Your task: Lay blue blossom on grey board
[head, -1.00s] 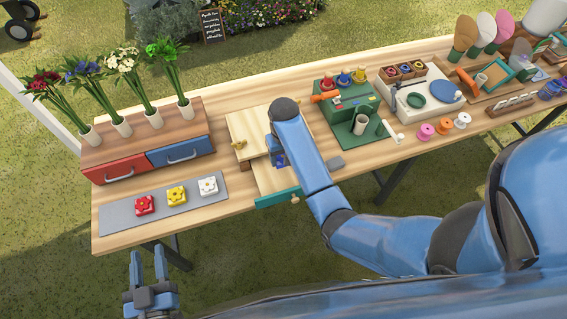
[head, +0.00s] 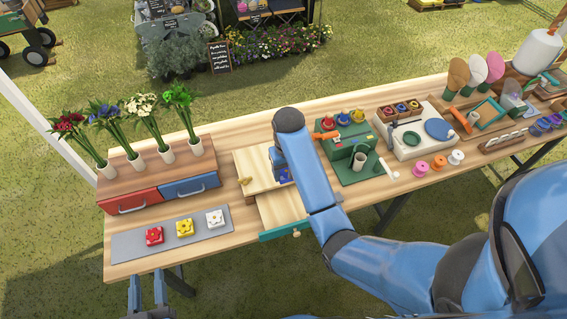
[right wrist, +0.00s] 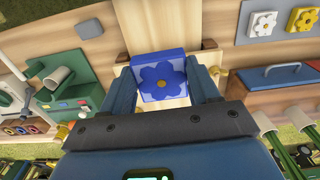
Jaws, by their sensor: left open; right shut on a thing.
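The blue blossom (right wrist: 165,76) is a blue flower on a blue block with a yellow centre. My right gripper (right wrist: 166,85) is shut on it, with a finger on each side. In the head view my right gripper (head: 281,170) is over the wooden box with the open teal drawer, and my arm hides most of the blossom. The grey board (head: 134,246) lies at the table's left end with a red blossom (head: 154,236), a yellow blossom (head: 185,228) and a white blossom (head: 214,218) in a row. My left gripper (head: 147,293) is open and empty before the table's front edge.
The pale wooden box (head: 256,163) has its teal-fronted drawer (head: 284,231) pulled out. A chest (head: 130,201) with red and blue drawers and flower bunches stands behind the board. A green press (head: 349,150) is to the right.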

